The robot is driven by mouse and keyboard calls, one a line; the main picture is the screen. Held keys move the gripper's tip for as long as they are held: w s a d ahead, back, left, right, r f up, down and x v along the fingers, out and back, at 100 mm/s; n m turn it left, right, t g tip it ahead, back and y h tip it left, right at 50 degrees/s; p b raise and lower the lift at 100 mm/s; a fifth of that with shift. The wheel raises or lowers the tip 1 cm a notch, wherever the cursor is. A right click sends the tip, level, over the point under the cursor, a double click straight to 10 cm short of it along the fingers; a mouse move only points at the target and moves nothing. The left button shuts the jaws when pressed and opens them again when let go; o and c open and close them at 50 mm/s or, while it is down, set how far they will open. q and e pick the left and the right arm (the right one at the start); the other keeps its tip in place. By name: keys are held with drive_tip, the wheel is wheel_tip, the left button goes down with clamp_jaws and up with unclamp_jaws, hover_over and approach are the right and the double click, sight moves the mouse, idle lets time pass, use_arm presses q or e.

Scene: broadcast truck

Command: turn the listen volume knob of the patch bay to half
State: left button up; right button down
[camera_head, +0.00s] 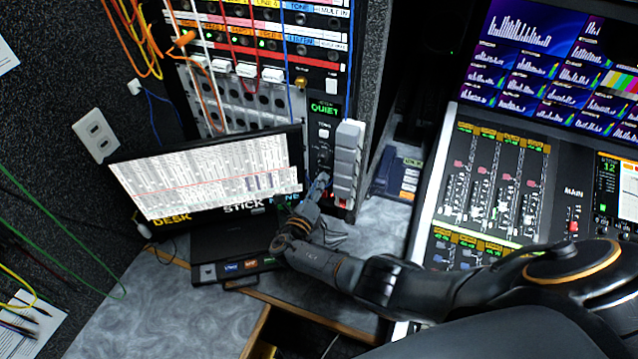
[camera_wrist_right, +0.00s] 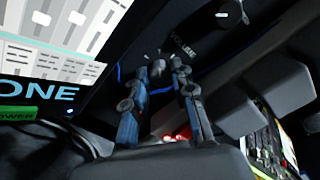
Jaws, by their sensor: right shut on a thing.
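The patch bay (camera_head: 262,88) is a rack of jacks and cables left of the middle in the head view. A narrow black panel (camera_head: 323,131) with a green "QUIET" display stands at its right side. My right gripper (camera_head: 321,180) reaches the lower part of this panel. In the right wrist view, a small dark knob (camera_wrist_right: 157,69) with white marks around it sits between the fingertips of my right gripper (camera_wrist_right: 160,75). The gripper is shut on the knob. Its pointer cannot be read. In the head view the gripper hides the knob. My left gripper is not in view.
A phone (camera_head: 396,174) and a mixing console (camera_head: 492,190) are further right. Orange, red and blue cables hang over the patch bay.

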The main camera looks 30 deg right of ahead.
drive_tip(key=shift+f, duration=0.1)
idle(0.3)
drive_tip(key=c, duration=1.1)
unclamp_jaws()
drive_tip(key=v, duration=1.2)
drive_tip(key=shift+s+a, duration=0.1)
